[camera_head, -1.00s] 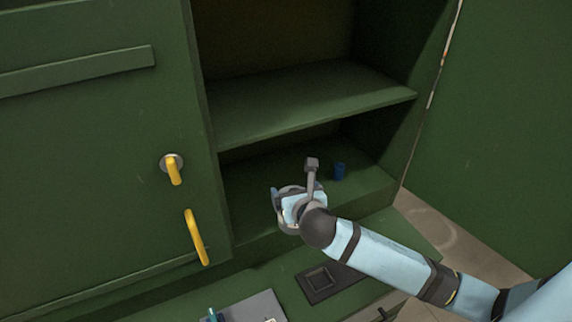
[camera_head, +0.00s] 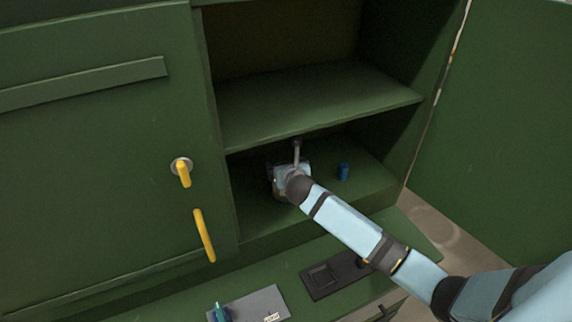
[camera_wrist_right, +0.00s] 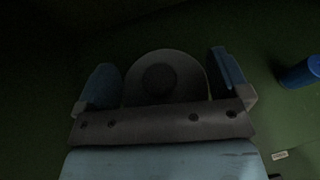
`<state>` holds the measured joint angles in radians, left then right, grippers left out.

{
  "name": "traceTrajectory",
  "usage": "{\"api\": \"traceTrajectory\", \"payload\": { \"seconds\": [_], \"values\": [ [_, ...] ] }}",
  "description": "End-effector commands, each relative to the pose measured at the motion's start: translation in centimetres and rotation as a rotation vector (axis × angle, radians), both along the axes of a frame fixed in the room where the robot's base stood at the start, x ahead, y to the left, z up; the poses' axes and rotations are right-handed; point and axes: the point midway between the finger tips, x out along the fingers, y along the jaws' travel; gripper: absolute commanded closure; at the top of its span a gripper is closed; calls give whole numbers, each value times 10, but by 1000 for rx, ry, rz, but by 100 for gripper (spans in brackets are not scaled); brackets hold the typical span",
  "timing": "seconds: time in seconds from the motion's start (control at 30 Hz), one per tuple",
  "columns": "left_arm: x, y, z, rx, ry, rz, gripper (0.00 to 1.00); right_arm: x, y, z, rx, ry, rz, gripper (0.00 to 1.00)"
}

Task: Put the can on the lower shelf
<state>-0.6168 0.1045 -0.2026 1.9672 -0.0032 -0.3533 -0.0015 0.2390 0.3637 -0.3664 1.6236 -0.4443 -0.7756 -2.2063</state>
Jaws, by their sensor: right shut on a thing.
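My right gripper (camera_head: 280,175) is inside the lower compartment of the green cabinet, above the lower shelf (camera_head: 320,205). In the right wrist view the gripper (camera_wrist_right: 163,78) has its two blue fingers on either side of a round grey can (camera_wrist_right: 185,62) with a dark centre, and is shut on it. In the head view the can is mostly hidden by the gripper and wrist. I cannot tell whether it touches the shelf. My left gripper is not in view.
A small blue cylinder (camera_head: 343,171) stands on the lower shelf, right of my gripper; it also shows in the right wrist view (camera_wrist_right: 300,73). The upper shelf (camera_head: 320,100) is empty and close above. Yellow handles (camera_head: 204,235) are on the left door. A grey plate (camera_head: 255,306) lies in front.

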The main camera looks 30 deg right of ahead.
Motion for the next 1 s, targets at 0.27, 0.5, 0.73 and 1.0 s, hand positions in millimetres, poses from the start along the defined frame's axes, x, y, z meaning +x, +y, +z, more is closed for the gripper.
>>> {"api": "traceTrajectory", "payload": {
  "seconds": [0.27, 0.5, 0.73, 1.0],
  "values": [
    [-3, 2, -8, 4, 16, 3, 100, 0, 0, -1, 0, -3, 0, 53],
    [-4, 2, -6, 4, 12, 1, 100, 0, 0, -3, 0, -2, 0, 0],
    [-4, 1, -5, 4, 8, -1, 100, -7, 1, 1, -1, -2, 0, 0],
    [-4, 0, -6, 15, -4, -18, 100, -57, 14, 20, -2, -3, 3, 0]
  ]
}}
